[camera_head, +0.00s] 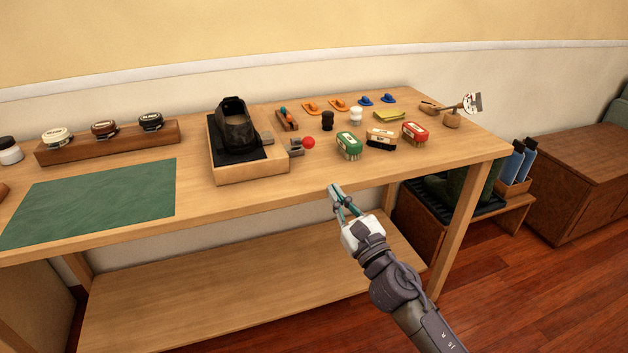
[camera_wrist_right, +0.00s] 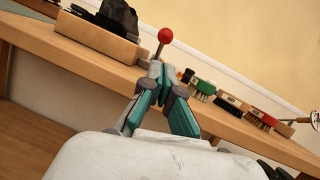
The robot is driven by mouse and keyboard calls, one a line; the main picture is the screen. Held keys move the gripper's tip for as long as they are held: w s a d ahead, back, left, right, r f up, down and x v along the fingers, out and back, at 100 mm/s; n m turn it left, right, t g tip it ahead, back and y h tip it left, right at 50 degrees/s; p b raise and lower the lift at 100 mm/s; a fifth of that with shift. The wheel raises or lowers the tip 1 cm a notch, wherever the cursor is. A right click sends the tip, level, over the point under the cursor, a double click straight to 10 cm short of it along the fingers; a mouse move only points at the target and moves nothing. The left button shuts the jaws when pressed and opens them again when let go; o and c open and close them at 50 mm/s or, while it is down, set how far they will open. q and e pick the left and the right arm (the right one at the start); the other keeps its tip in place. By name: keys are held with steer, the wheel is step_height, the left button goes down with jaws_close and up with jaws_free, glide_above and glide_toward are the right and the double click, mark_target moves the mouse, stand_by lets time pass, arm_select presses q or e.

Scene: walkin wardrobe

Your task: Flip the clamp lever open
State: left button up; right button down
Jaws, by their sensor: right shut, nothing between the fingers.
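The clamp (camera_head: 295,147) is a small grey metal part at the right side of a wooden tray, with a red ball knob (camera_head: 309,142) on its lever. In the right wrist view the red knob (camera_wrist_right: 165,36) stands on a thin rod just beyond my fingertips. The tray (camera_head: 250,174) holds a black shoe (camera_head: 236,130) on a dark mat. My right gripper (camera_head: 334,189) is shut and empty, in front of the table's front edge and below the knob; it also shows in the right wrist view (camera_wrist_right: 155,70). It appears apart from the lever. My left gripper is not in view.
Green, cream and red brushes (camera_head: 381,138) stand right of the clamp. Polish tins on a wooden rack (camera_head: 110,148) and a green mat (camera_head: 95,200) are on the left. The table's front edge (camera_head: 330,184) and lower shelf (camera_head: 250,290) are near my arm.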

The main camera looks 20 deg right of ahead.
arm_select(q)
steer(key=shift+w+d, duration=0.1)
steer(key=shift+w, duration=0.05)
arm_select(e)
steer(key=shift+w+d+f, duration=0.1)
steer(key=shift+w+d, duration=0.05)
steer(key=shift+d, duration=0.1)
steer(key=x, duration=0.9)
steer(key=shift+w+p, duration=0.2)
steer(key=shift+p, duration=0.15)
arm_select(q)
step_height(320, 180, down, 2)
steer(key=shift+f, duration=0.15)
arm_select(e)
steer(key=shift+w+a, duration=0.15)
steer(key=shift+w, duration=0.15)
steer(key=shift+r, duration=0.25)
